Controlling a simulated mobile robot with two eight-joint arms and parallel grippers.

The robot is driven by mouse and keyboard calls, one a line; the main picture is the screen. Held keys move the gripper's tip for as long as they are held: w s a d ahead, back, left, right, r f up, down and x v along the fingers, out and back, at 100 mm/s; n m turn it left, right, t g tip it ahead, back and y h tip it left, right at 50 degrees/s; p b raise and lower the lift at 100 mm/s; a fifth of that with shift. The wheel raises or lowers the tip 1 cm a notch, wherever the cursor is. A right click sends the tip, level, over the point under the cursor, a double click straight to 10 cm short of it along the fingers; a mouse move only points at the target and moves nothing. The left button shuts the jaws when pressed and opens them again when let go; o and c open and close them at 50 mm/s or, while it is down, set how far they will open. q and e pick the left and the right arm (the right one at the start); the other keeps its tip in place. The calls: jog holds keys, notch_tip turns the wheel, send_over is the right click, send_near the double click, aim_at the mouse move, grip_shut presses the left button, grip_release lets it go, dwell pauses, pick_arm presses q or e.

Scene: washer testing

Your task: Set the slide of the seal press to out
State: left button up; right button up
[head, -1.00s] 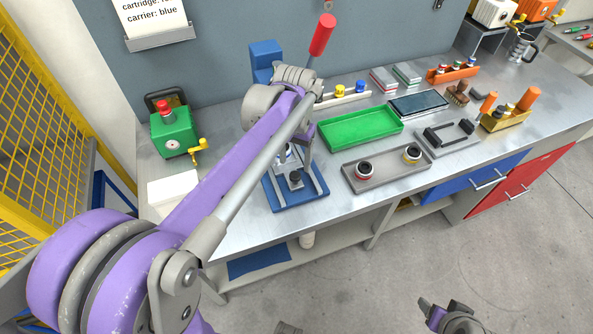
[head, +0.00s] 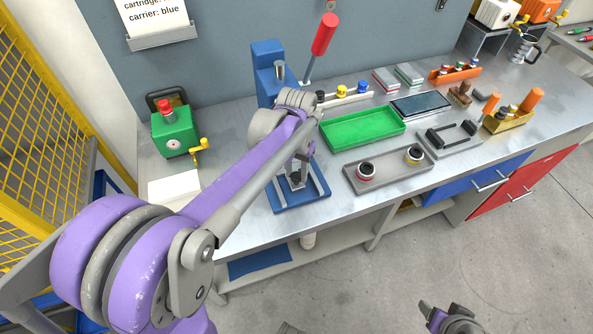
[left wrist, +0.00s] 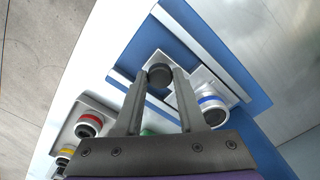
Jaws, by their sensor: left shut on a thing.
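The blue seal press (head: 265,62) stands on the bench with its red-tipped lever (head: 323,35) raised. Its blue base (head: 285,205) carries light rails and shows at the near edge of the bench. My left gripper (left wrist: 161,74) is low over the base and shut on the black knob (left wrist: 160,72) of the slide. The pale slide plate (left wrist: 152,58) lies under the knob between the rails. Beside it in the left wrist view is a white cylinder with a blue ring (left wrist: 212,107). My arm hides part of the press in the head view. My right gripper (head: 447,315) is low, away from the bench; its opening is unclear.
A green tray (head: 362,128) and a grey tray (head: 390,178) with two dark-topped ringed parts lie right of the press. A green box with a red button (head: 175,132) stands to its left. A yellow mesh fence (head: 50,100) is at far left.

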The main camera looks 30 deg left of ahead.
pick_arm(q)
grip_shut()
dwell(0.8)
jog(key=s+d, duration=0.4)
jog(key=d, duration=0.1)
jog(key=s+d, duration=0.2)
jog(key=d, duration=0.1)
jog(key=shift+s, duration=0.35)
jog(key=shift+a, duration=0.1)
jog(key=o, duration=0.9)
grip_release()
jog(key=shift+s, duration=0.1)
